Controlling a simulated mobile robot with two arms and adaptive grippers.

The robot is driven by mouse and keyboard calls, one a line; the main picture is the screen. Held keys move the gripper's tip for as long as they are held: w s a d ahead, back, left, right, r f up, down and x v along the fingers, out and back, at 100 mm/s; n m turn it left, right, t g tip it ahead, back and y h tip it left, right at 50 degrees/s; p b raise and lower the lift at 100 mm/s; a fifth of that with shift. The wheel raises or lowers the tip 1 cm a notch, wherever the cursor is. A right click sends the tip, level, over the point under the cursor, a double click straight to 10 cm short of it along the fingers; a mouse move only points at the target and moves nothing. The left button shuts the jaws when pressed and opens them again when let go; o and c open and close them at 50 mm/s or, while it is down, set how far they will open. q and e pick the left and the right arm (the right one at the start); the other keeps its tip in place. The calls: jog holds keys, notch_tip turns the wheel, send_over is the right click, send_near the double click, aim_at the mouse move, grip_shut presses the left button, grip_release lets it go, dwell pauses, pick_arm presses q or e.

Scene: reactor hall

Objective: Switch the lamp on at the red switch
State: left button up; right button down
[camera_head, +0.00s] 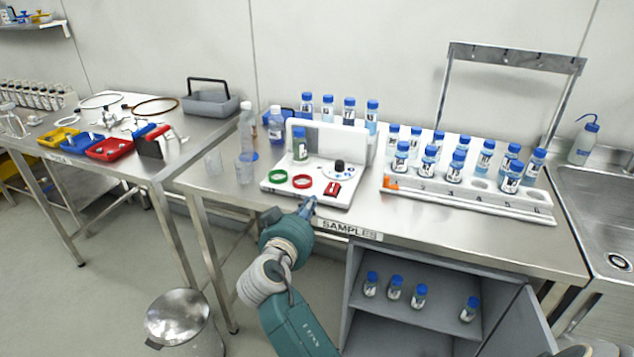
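The red switch (332,189) sits at the front right of a white device (318,203) on the steel table. The device has an upright white panel at its back, a black knob (339,166), a green ring (278,176) and a red ring (302,181). A blue-capped vial (300,146) stands on it before the panel. I cannot tell whether a lamp is lit.
A white rack (470,203) of blue-capped vials stands right of the device. Clear cups (245,168) and bottles (276,124) stand to its left. Below is an open cabinet (440,328) with vials. A sink (606,215) is at the right, a bin (180,318) on the floor.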

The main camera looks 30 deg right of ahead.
pick_arm(q)
jog(key=shift+w+f, duration=0.3)
jog(key=shift+w, duration=0.05)
pick_arm(e)
jog(key=r, duration=0.1)
jog(key=d+r+m+h, duration=0.1)
jog(key=r, duration=0.1)
jog(key=r+m, duration=0.1)
jog(key=r, duration=0.1)
jog(key=shift+s+d, duration=0.2)
jog(key=shift+s, duration=0.2)
pick_arm(q)
jog(key=shift+s, duration=0.1)
pick_arm(e)
jog(key=shift+w, duration=0.1)
send_over(329, 190)
jog(key=s+a, duration=0.1)
jog(key=shift+f+p, duration=0.4)
jog(key=shift+f, duration=0.05)
jog(key=f, duration=0.1)
jog(key=b, duration=0.1)
jog(key=d+f, duration=0.1)
jog(key=shift+w+f, duration=0.3)
jog(key=shift+w, duration=0.1)
jog(key=shift+w+f+b, duration=0.1)
jog(key=shift+f+b, duration=0.35)
jog(key=shift+f, duration=0.35)
pick_arm(q)
jog(key=shift+f, duration=0.4)
